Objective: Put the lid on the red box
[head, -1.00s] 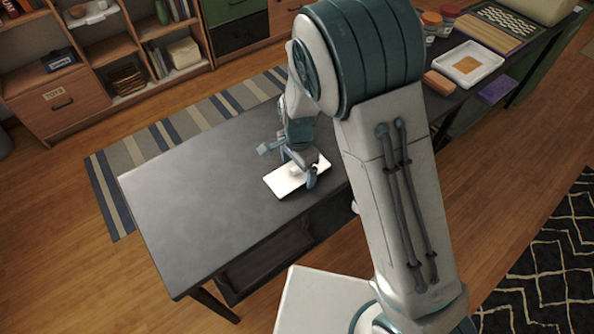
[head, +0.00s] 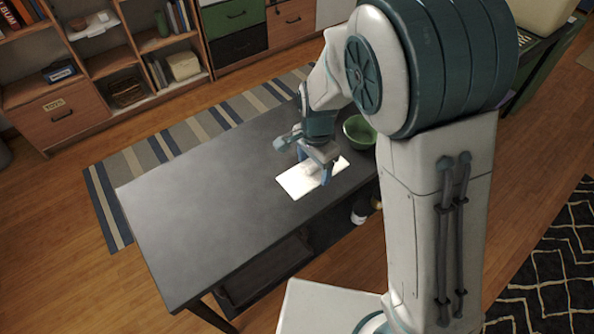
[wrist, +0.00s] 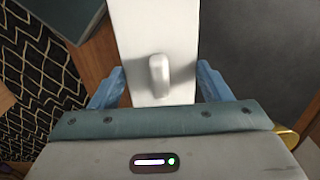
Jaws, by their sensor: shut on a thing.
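A flat white lid (head: 297,183) is at my gripper (head: 321,170), over the right part of the grey table. In the wrist view the lid (wrist: 155,25) runs up the picture, with a raised white handle (wrist: 158,76) in its middle. The blue fingers of my gripper (wrist: 160,72) stand one on each side of the lid and are shut on it. From the head view I cannot tell how far the lid is above the tabletop. I do not see a red box; my arm hides part of the table's right end.
The grey table (head: 220,225) is bare on its left and middle. A green bowl (head: 358,131) stands behind the lid, close to my arm. Shelves (head: 100,55) stand at the back, and a striped rug (head: 165,147) lies behind the table.

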